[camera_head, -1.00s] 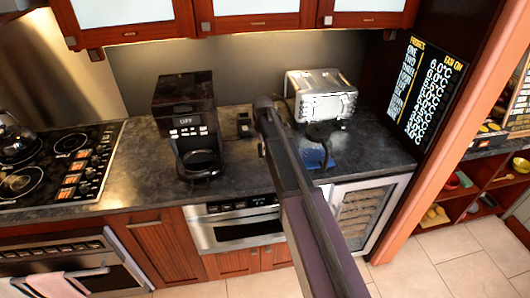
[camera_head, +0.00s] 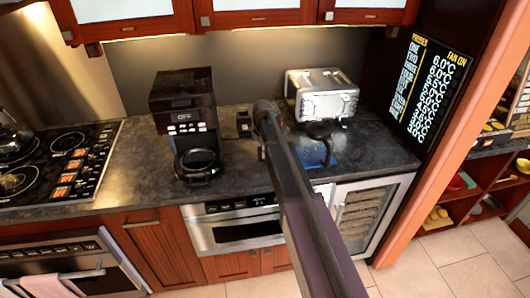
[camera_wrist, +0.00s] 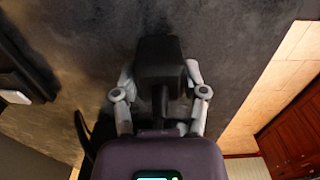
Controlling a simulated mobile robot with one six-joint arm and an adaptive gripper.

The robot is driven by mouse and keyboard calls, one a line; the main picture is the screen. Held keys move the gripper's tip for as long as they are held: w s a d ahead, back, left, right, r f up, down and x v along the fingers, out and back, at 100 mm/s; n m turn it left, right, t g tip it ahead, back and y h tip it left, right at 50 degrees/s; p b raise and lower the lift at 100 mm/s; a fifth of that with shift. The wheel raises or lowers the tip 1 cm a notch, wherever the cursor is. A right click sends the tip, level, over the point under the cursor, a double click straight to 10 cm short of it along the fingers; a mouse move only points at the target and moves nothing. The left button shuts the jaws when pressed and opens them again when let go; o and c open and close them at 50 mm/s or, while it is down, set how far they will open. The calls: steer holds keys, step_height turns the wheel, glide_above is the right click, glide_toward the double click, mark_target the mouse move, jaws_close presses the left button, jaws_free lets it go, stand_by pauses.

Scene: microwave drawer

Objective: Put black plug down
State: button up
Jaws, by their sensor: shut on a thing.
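In the wrist view, the black plug (camera_wrist: 160,68) is a dark, blocky piece with a narrow stem pointing back toward my gripper (camera_wrist: 160,93). The two grey fingers are shut on it, one on each side. Dark grey countertop shows behind the plug, and I cannot tell whether the plug touches it. In the head view, my arm crosses the counter's front edge. The plug and fingers cannot be made out clearly there.
On the dark counter (camera_head: 133,160) stand a black coffee maker (camera_head: 184,110) and a silver toaster (camera_head: 322,92). A small black item (camera_head: 244,124) sits between them, and a blue item (camera_head: 312,155) lies before the toaster. A stove (camera_head: 60,160) is left.

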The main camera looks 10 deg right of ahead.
steer(key=shift+f, duration=0.2)
steer(key=o, duration=1.2)
steer(key=shift+r, duration=0.1)
steer(key=shift+r, duration=0.1)
step_height(320, 180, up, 12)
steer(key=p, duration=1.2)
steer(key=shift+s, duration=0.1)
